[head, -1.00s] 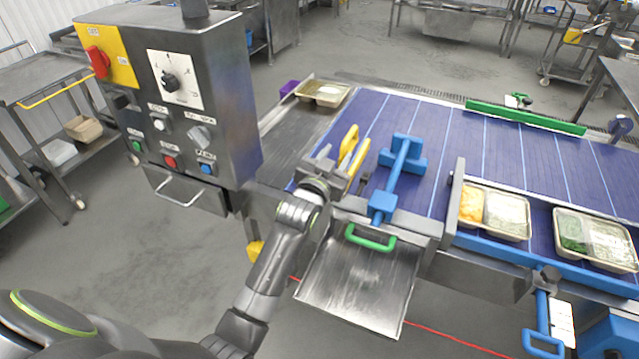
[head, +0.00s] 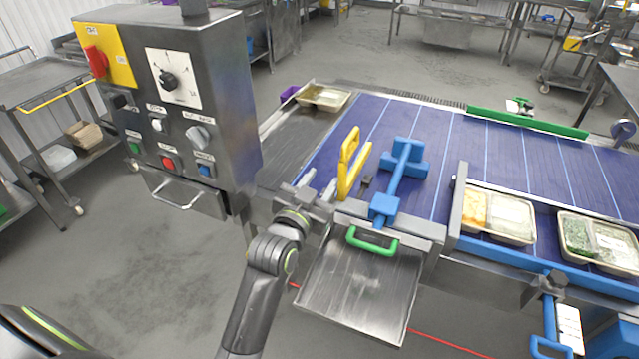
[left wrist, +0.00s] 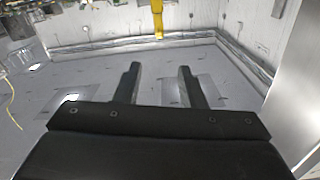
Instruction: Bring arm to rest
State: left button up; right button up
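My left gripper (head: 320,184) is at the near left end of the blue conveyor belt (head: 330,150), just left of a yellow handled tool (head: 346,170). In the left wrist view, the two dark fingers of my left gripper (left wrist: 158,84) are spread apart with nothing between them. A small gap seems to separate it from the yellow tool in the head view. My right gripper is in neither view.
A control box (head: 180,105) with knobs and buttons stands left of my left arm. A blue T-shaped tool (head: 402,172) and a metal tray with a green handle (head: 372,242) are to the right. Food trays (head: 497,215) stand at the belt's right side.

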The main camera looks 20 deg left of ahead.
pick_arm(q)
jog(key=s+a+f+n+g+y, duration=0.1)
jog(key=s+a+f+g, duration=0.2)
jog(key=s+f, duration=0.3)
jog(key=s+a+f+g, duration=0.2)
jog(key=s+f+g, duration=0.1)
jog(key=s+f, duration=0.25)
jog(key=s+a+f+n+g, duration=0.1)
jog(key=s+a+f+g, duration=0.15)
jog(key=s, duration=0.45)
jog(key=s+a+f+g+y, duration=0.1)
jog(key=s+f+g, duration=0.15)
jog(key=s, duration=0.45)
jog(key=s+a+f+n+g, duration=0.1)
jog(key=s+f+g, duration=0.15)
jog(key=s, duration=0.45)
notch_tip(320, 180, down, 27)
jog(key=s+a+g+b, duration=0.1)
jog(key=a+g+b, duration=0.1)
jog(key=s+d+f+g+b, duration=0.1)
jog(key=s+f+b, duration=0.1)
jog(key=s+f, duration=1.3)
notch_tip(320, 180, down, 3)
jog(key=shift+d+r, duration=0.2)
jog(key=shift+d, duration=0.15)
